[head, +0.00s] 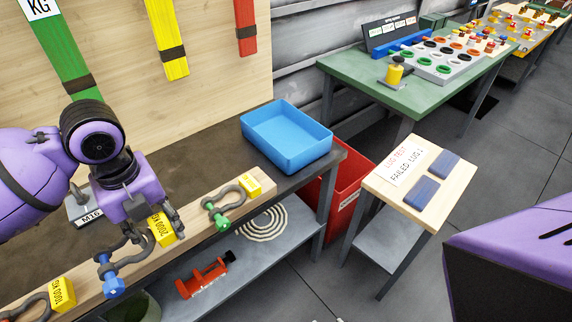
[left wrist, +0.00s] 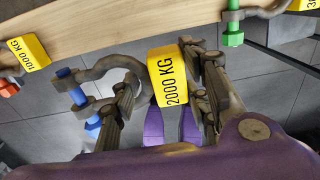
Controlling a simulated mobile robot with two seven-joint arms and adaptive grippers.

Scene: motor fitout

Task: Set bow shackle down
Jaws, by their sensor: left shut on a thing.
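My left gripper (head: 155,230) is shut on the bow shackle with the blue pin (head: 112,285) and the yellow 2000 KG tag (head: 161,229). It is at the front edge of the wooden board (head: 190,222). In the left wrist view the shackle's grey bow (left wrist: 115,65) and blue pin (left wrist: 75,95) lie by the left finger. The yellow tag (left wrist: 172,80) shows between the fingers (left wrist: 165,95). I cannot tell whether the shackle touches the board. My right gripper is out of view; only part of a purple arm shows at the right.
A green-pinned shackle (head: 221,220) lies to the right on the board, and a 1000 KG shackle (head: 35,303) to the left. A blue bin (head: 285,150) stands at the bench's right end. An orange clamp (head: 203,280) is on the lower shelf. A small table (head: 400,212) stands right.

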